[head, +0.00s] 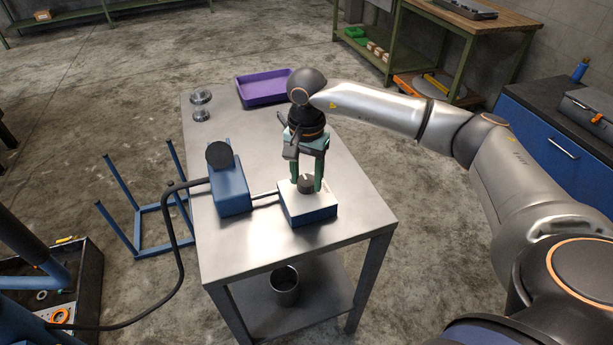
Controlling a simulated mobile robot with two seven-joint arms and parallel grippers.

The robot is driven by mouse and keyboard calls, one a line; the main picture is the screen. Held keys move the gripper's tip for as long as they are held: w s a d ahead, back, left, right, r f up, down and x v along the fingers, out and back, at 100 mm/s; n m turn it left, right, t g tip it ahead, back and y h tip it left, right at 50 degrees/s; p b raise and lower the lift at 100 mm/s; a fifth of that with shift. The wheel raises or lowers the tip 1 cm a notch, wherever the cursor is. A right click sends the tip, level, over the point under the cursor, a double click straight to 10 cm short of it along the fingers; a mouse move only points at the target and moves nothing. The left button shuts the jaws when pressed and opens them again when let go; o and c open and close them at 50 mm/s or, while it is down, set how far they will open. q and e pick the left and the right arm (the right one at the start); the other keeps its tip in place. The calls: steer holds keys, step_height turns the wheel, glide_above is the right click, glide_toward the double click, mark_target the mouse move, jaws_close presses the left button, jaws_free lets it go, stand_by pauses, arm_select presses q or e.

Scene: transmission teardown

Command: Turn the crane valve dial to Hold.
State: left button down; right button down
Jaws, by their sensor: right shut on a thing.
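The crane valve is a box with a white top and blue sides (309,213) on the near right part of the steel table. Its dark round dial (305,184) stands on the white top. My right gripper (306,186) points down from above and is shut on the dial, with a greenish finger on each side of it. The dial's markings and pointer are too small to read, so its setting cannot be told. My left gripper is not in view.
A blue unit with a black round top (229,188) stands left of the valve, joined by a short pipe. A black hose (171,262) runs off its left side. A purple tray (263,88) and metal parts (201,98) lie at the steel table's (345,226) far end.

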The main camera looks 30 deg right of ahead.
mark_target(307, 180)
steer(key=shift+c, duration=1.4)
jaws_free()
step_height(307, 180, up, 13)
steer(key=shift+f, duration=0.2)
